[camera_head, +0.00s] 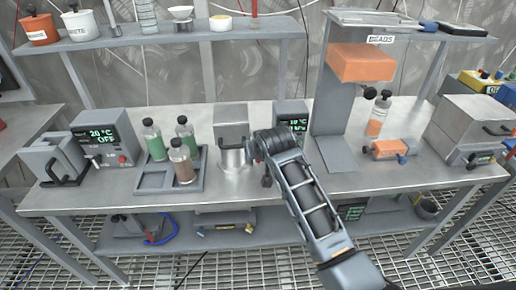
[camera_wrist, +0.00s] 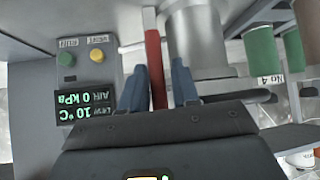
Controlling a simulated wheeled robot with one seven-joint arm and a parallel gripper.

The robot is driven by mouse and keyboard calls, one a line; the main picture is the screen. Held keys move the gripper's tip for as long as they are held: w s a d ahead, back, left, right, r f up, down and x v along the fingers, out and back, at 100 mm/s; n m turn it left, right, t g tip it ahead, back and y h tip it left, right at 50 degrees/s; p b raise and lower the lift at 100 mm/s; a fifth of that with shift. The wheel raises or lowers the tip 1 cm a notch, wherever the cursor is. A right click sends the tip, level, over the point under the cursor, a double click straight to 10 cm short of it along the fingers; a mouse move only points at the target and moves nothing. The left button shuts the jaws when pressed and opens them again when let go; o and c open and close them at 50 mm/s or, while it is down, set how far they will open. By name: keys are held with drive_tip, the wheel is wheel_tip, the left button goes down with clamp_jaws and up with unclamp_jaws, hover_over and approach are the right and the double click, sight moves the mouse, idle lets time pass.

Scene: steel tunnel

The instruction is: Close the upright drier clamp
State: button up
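The upright drier (camera_head: 231,123) stands mid-bench in the head view, a grey block above a steel cylinder. The steel cylinder (camera_wrist: 197,38) shows large and upside down in the wrist view. A red bar (camera_wrist: 155,65), which looks like the clamp's handle, stands upright beside the cylinder. My gripper (camera_wrist: 160,85) has its two blue fingers on either side of the bar. A narrow gap shows between the bar and the right finger; whether the left finger touches it is unclear. In the head view my wrist hides the fingers and the clamp.
The drier's control box (camera_wrist: 75,80), reading 10 °C and 0 kPa, stands close to my fingers. A rack (camera_head: 155,180) with several bottles is left of the drier. A tall grey stand (camera_head: 335,130) rises on the right. The bench's front edge is clear.

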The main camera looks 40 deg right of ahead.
drive_tip(key=shift+o, duration=0.8)
drive_tip(key=shift+d, duration=0.15)
